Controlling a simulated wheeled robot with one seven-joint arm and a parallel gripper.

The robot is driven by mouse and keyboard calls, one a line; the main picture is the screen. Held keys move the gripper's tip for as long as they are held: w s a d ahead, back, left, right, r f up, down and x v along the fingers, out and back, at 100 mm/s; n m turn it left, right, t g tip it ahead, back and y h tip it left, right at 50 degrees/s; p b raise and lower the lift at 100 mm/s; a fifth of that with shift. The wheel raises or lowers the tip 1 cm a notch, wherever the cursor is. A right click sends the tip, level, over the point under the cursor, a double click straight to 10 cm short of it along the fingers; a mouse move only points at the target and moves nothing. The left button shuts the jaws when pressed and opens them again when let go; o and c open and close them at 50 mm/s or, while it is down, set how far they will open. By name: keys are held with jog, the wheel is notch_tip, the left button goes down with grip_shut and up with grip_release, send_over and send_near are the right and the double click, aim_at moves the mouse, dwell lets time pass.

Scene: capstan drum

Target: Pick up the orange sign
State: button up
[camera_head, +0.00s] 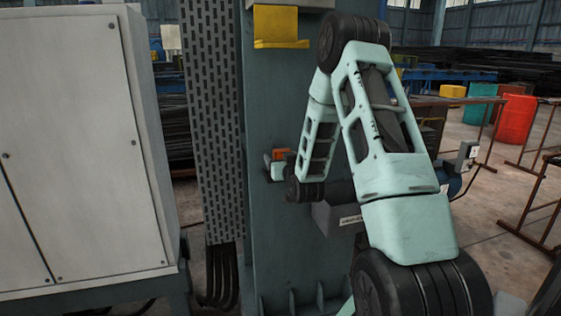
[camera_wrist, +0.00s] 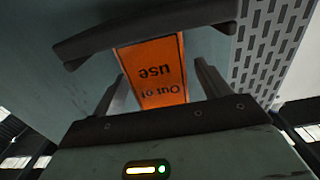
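The orange sign (camera_wrist: 160,72) reads "Out of use" in dark letters, upside down in the wrist view. It is at the face of the teal column, just beyond my gripper. My gripper (camera_wrist: 162,78) is open, with one finger on each side of the sign; a gap shows on the right, and I cannot tell if the left finger touches it. In the head view, only a small orange part of the sign (camera_head: 281,153) shows beside my gripper (camera_head: 270,163); my wrist and arm hide much there.
A dark bar (camera_wrist: 145,31) crosses the sign's far end in the wrist view. The teal column (camera_head: 275,95) has a yellow bracket (camera_head: 276,27) higher up. A perforated panel (camera_head: 212,110) and a large grey cabinet (camera_head: 75,150) stand to the left.

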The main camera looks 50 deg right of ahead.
jog(key=c, duration=1.1)
jog(key=shift+r, duration=0.2)
